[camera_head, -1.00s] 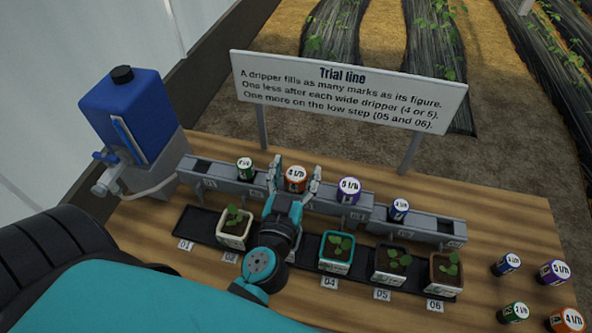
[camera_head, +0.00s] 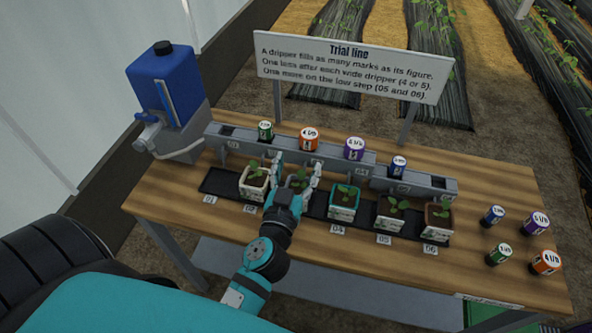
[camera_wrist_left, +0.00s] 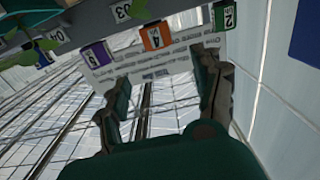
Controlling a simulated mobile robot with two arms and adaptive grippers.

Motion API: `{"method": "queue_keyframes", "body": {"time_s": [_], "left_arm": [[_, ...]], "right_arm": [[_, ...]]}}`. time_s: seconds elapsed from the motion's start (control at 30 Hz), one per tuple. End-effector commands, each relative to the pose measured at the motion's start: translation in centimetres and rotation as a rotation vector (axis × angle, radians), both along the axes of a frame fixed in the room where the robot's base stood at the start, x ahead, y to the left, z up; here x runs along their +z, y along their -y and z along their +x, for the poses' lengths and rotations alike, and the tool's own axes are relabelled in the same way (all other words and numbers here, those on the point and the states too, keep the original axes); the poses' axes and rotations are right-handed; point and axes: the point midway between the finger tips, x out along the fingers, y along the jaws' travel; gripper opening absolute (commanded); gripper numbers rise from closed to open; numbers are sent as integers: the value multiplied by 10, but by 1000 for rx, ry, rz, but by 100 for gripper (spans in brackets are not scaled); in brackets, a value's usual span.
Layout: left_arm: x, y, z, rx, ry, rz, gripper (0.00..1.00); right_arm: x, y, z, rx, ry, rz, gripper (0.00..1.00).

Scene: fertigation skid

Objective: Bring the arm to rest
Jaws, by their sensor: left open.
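My left gripper (camera_head: 297,172) is open and empty. Its fingers are raised in front of the grey rail (camera_head: 268,153), over the row of pots, and partly cover the third plant (camera_head: 299,181). The orange-labelled dripper (camera_head: 309,139) stands on the rail behind the fingers, apart from them. In the left wrist view both fingers (camera_wrist_left: 160,85) are spread, with the orange dripper (camera_wrist_left: 157,36) beyond them and nothing between. A green dripper (camera_head: 265,130), a purple one (camera_head: 354,148) and a blue one (camera_head: 398,166) also stand on the rail. My right gripper is not in view.
A blue tank (camera_head: 163,85) stands at the table's left end. A white sign (camera_head: 352,66) rises behind the rail. Potted plants stand in a black tray (camera_head: 220,184). The wooden table (camera_head: 350,262) is clear in front.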

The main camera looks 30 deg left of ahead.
Motion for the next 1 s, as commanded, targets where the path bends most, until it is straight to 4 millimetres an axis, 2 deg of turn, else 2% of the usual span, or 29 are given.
{"method": "queue_keyframes", "body": {"time_s": [0.3,0.53,0.63,0.73,0.83,0.9,1.0], "left_arm": [[0,0,0,0,0,0,67],[0,-2,-1,5,-4,0,67],[-4,-14,-7,50,-41,-6,67],[-17,-38,-23,136,-148,-24,67],[-44,-56,-50,197,-351,-51,67],[-64,-56,-71,192,-511,-66,67],[-86,-47,-98,138,-704,-74,67]], "right_arm": [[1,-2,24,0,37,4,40],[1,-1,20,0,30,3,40],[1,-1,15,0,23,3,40],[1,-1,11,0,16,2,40],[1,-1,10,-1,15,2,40],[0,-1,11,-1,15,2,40],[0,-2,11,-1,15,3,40]]}}
